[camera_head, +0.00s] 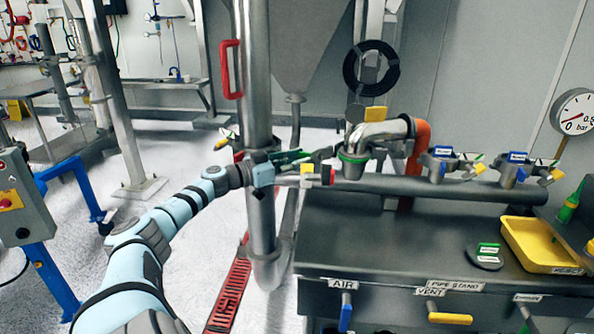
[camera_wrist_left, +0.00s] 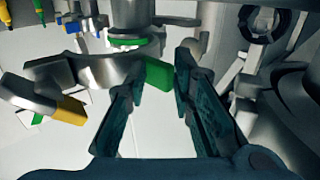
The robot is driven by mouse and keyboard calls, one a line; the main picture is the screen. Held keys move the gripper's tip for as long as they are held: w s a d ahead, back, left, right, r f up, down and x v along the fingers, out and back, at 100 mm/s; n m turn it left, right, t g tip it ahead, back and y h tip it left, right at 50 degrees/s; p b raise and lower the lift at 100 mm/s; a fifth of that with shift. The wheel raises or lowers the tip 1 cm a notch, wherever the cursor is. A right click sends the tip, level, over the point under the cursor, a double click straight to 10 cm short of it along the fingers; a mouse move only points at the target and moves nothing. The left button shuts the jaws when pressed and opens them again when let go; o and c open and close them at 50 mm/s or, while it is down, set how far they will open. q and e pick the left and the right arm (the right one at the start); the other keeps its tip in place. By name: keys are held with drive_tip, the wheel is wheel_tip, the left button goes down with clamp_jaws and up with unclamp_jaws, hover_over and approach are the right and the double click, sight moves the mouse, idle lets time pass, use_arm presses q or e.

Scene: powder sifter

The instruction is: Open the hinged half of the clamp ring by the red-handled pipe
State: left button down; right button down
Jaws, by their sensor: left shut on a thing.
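The pipe (camera_head: 255,95) with the red handle (camera_head: 230,70) stands upright left of centre in the head view. My left gripper (camera_head: 316,155) reaches past it to the right, toward the green-gasketed end of a steel elbow pipe (camera_head: 385,130). In the left wrist view a steel clamp ring (camera_wrist_left: 100,70) sits beside a pipe end with a green gasket (camera_wrist_left: 128,43). It carries a green tab (camera_wrist_left: 158,73) and a lever with a yellow end (camera_wrist_left: 70,110). My left gripper (camera_wrist_left: 161,82) is shut on the green tab. The ring's far side is hidden. My right gripper is not seen.
More clamps with blue-and-white tags (camera_head: 440,158) stand along the rail to the right. A yellow tray (camera_head: 540,245) and a round dark piece (camera_head: 485,258) lie on the dark bench (camera_head: 390,245). The bench's middle is clear. A pressure gauge (camera_head: 575,110) is at far right.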

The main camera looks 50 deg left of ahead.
use_arm(q)
drive_tip(key=shift+w+a+r, duration=0.1)
drive_tip(key=shift+a+r, duration=0.25)
drive_tip(key=shift+a, duration=0.2)
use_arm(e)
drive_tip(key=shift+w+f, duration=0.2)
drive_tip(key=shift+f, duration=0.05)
use_arm(q)
drive_tip(key=c, duration=1.8)
unclamp_jaws()
drive_tip(key=shift+o, duration=0.5)
drive_tip(key=shift+w+d+f, duration=0.15)
drive_tip(key=shift+w, duration=0.35)
drive_tip(key=shift+w+d+f, duration=0.1)
drive_tip(key=shift+w+d, duration=0.2)
drive_tip(key=shift+s+a+f, duration=0.1)
drive_tip(key=shift+s+a, duration=0.15)
drive_tip(key=shift+s, duration=0.05)
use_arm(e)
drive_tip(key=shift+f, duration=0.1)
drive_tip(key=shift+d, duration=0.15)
